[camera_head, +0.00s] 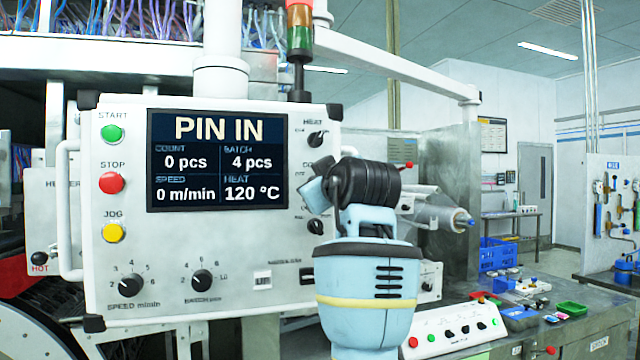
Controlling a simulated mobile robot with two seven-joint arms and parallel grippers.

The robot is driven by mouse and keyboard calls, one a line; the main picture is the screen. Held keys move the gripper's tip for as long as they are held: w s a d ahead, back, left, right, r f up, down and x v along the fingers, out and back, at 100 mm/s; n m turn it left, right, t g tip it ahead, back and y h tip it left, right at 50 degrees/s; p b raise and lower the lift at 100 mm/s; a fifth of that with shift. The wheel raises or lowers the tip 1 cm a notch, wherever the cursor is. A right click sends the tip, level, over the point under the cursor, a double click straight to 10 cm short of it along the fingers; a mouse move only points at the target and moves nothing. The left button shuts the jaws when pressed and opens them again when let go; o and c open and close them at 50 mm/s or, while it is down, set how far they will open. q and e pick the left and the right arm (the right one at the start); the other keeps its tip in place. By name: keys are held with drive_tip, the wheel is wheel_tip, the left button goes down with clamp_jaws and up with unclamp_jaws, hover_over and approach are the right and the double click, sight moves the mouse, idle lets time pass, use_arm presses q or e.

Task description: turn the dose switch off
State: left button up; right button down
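The white control panel (230,240) fills the left and middle of the view. Its screen (217,160) reads PIN IN, with 0 pcs and 4 pcs. I cannot read a dose label on any switch. A column of black selector knobs runs down the right side, with the top one (316,138) marked HEAT and a lower knob (316,226) beside my arm. A white rocker switch (262,281) and a dark one (307,275) sit low on the panel. My light blue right arm rises before this side. Its gripper (316,188) is mostly hidden behind the wrist, near the knobs. My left gripper is out of view.
Green start (112,133), red stop (112,183) and yellow jog (113,232) buttons line the panel's left side. A signal tower (300,40) stands above. A sloped button box (452,329) and a bench with trays (573,308) lie at right.

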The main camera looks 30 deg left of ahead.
idle(0.3)
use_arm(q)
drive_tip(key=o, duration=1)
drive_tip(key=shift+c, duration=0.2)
